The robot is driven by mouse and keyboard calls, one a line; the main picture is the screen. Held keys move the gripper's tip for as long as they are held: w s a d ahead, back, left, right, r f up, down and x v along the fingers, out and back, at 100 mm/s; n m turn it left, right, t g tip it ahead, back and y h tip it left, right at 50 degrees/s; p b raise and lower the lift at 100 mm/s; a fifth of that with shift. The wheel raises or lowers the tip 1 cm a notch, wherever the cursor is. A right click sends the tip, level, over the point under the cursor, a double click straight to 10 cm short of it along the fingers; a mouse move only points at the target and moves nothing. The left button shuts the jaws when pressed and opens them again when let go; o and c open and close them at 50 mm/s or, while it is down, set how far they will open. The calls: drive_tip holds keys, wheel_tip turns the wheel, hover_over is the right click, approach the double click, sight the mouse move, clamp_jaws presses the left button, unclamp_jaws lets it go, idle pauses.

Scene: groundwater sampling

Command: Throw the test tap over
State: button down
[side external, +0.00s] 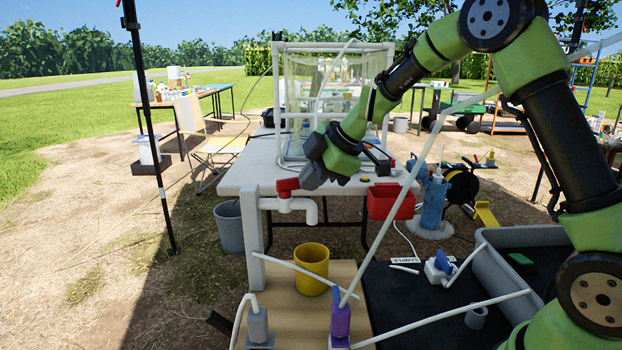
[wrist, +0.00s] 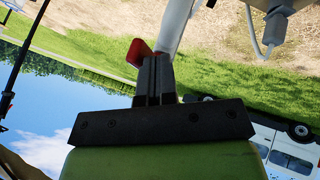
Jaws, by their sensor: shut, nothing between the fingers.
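The test tap has a red handle (side external: 288,185) on a white pipe (side external: 290,204) fixed to a pale post at the front left of the white table. My gripper (side external: 303,181) is shut and empty, right beside the red handle on its right, above the pipe. In the wrist view, the fingers of my gripper (wrist: 154,58) are together, and the red handle (wrist: 137,50) shows just left of their tips, partly hidden by them. The white pipe (wrist: 174,24) runs beyond the tips. I cannot tell whether the fingers touch the handle.
A yellow bucket (side external: 312,268) stands below the tap's outlet, and a grey bucket (side external: 229,227) stands to the left. A red box (side external: 390,202) hangs at the table's front. A clear-walled frame (side external: 331,48) stands on the table behind. White hoses cross the foreground.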

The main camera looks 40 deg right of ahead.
drive_tip(key=shift+w+d+n+y, duration=0.2)
drive_tip(key=shift+n+y, duration=0.1)
drive_tip(key=shift+n, duration=0.1)
drive_tip(key=shift+w+d+n+g+y, duration=0.25)
drive_tip(key=shift+n+g+y, duration=0.15)
drive_tip(key=shift+n, duration=0.3)
drive_tip(key=shift+w+d, duration=0.25)
drive_tip(key=shift+w, duration=0.75)
drive_tip(key=shift+w+d, duration=0.25)
drive_tip(key=shift+w, duration=0.75)
drive_tip(key=shift+w+a, duration=0.1)
drive_tip(key=shift+a, duration=0.1)
